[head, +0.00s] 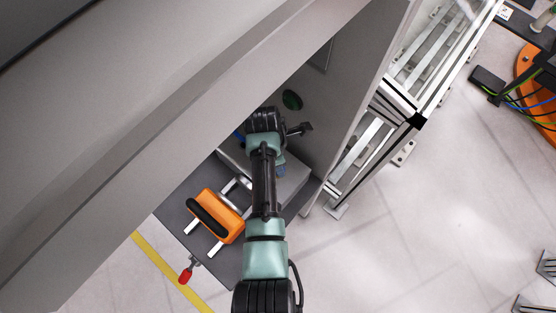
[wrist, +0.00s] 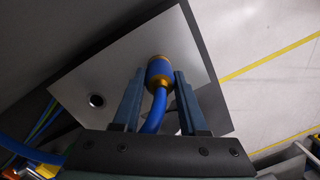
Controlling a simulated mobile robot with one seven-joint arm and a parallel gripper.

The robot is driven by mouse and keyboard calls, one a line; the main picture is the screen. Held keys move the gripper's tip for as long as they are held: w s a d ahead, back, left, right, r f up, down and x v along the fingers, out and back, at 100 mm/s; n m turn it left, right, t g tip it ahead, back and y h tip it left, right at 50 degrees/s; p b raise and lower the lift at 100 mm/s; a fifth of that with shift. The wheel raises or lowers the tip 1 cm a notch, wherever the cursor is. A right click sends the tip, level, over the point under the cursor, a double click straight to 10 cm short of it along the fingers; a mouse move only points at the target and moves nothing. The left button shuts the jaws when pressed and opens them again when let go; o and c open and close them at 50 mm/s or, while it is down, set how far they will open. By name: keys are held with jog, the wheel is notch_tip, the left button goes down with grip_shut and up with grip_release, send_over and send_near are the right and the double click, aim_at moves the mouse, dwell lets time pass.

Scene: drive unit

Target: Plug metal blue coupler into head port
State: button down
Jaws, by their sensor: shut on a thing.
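The blue coupler (wrist: 159,70) has gold rings and shows between my fingertips in the wrist view, with a blue hose (wrist: 154,112) running from it back toward the wrist. My gripper (wrist: 160,78) is shut on it. The coupler overlaps the grey metal plate (wrist: 185,35); I cannot tell whether it touches the plate or sits in a port. A round, dark-centred hole (wrist: 97,100) with a bright rim is in the plate, left of the coupler. In the head view my arm hides most of the gripper and the coupler.
An orange block (head: 222,215) and a red-handled clamp (head: 186,274) are left of my arm. Grey cabinet walls (head: 345,95) stand close around it. Open floor (head: 430,220) is at right.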

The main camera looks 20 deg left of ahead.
jog(key=shift+w+r, duration=0.1)
jog(key=shift+c, duration=1.8)
grip_release()
notch_tip(320, 180, up, 13)
jog(key=s+a+b, duration=0.1)
jog(key=shift+a+b, duration=0.2)
jog(key=shift+b, duration=0.2)
